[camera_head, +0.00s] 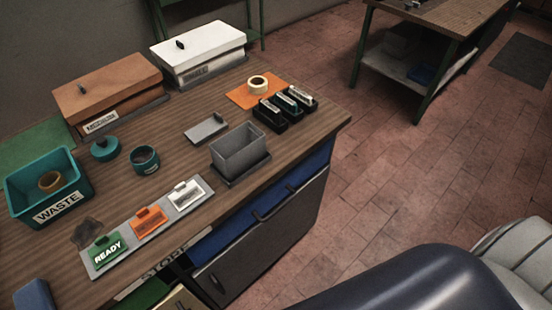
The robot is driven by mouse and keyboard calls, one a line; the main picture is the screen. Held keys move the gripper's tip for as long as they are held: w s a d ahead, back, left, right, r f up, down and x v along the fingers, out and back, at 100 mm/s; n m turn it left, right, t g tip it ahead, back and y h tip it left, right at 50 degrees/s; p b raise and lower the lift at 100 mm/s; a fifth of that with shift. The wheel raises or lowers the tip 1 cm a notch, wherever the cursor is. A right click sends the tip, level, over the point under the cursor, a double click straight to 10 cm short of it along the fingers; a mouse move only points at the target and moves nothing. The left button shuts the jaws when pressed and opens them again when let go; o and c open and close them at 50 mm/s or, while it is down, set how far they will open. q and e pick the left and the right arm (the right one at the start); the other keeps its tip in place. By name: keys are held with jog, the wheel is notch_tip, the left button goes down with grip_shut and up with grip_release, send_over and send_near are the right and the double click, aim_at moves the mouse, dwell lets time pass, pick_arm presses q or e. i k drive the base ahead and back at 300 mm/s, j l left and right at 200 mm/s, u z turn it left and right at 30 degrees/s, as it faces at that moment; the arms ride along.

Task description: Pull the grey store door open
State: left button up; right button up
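The dark grey store door (275,252) is on the front of the wooden workbench, below a blue strip (238,219). It looks shut or nearly so; I cannot tell whether there is a gap. A small dark handle (216,284) sits near its left edge. A STORE label (165,256) is on the bench front to the left of the door. Neither of my grippers is in view. The lower part of the door is cut off by the frame's bottom edge.
A dark bar handle (275,205) sticks out at the blue strip above the door. The workbench top (185,150) holds a teal WASTE bin (80,187), a grey open bin (238,150) and a tag strip (112,262).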

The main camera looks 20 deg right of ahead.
aim_at(224, 276)
jog(key=z, duration=0.7)
jog(key=k+u, duration=0.25)
jog(key=u, duration=0.15)
jog(key=k+u, duration=0.25)
jog(key=u, duration=0.15)
